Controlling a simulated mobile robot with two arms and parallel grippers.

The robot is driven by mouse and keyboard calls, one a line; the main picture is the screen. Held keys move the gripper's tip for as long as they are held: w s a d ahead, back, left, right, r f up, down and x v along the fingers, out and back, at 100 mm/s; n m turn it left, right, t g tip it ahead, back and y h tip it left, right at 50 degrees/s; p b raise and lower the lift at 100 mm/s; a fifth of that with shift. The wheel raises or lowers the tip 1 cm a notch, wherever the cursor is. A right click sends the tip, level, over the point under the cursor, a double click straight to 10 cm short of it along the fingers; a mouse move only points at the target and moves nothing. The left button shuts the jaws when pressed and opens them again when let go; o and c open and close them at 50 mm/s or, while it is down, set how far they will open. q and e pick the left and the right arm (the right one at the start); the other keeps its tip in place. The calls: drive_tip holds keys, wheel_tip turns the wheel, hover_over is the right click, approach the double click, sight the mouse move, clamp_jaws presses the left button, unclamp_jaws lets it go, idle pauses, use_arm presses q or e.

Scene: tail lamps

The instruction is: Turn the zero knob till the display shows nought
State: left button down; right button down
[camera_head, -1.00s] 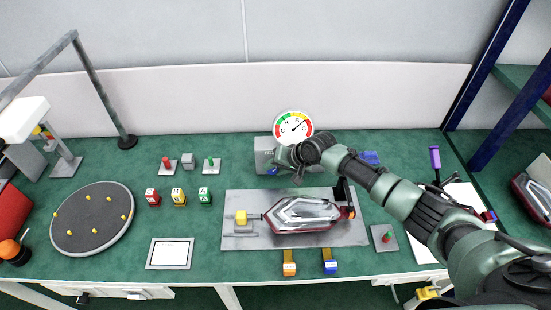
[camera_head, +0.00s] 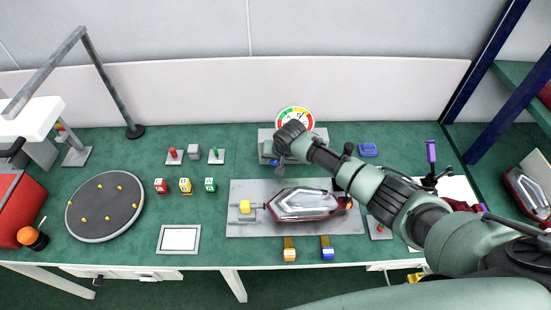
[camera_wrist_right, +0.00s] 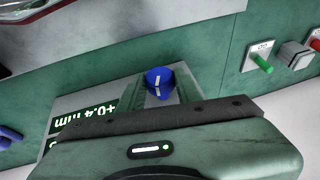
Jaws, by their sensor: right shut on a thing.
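The zero knob (camera_wrist_right: 159,77) is blue with a white mark line and sits on a grey gauge box (camera_wrist_right: 72,103). My right gripper (camera_wrist_right: 160,88) is shut on the knob, with a finger on either side of it. The display (camera_wrist_right: 88,120) on the box shows upside down in the right wrist view and seems to read +0.4 mm. In the head view my right gripper (camera_head: 271,160) is at the box's front left, and my wrist covers much of the box and part of the round dial (camera_head: 295,114). My left gripper is not in view.
A tail lamp (camera_head: 305,204) lies on a grey plate (camera_head: 238,228) in front of the box. Red, grey and green controls (camera_head: 193,153) stand to its left, with small coloured blocks (camera_head: 185,186) before them. A blue object (camera_head: 368,149) lies to the right.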

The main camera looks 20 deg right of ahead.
drive_tip(key=c, duration=1)
unclamp_jaws()
drive_tip(key=shift+o, duration=0.2)
drive_tip(key=shift+r, duration=0.1)
drive_tip(key=v, duration=0.7)
drive_tip(key=shift+s+r, duration=0.15)
drive_tip(key=shift+r, duration=0.15)
drive_tip(key=shift+b, duration=0.3)
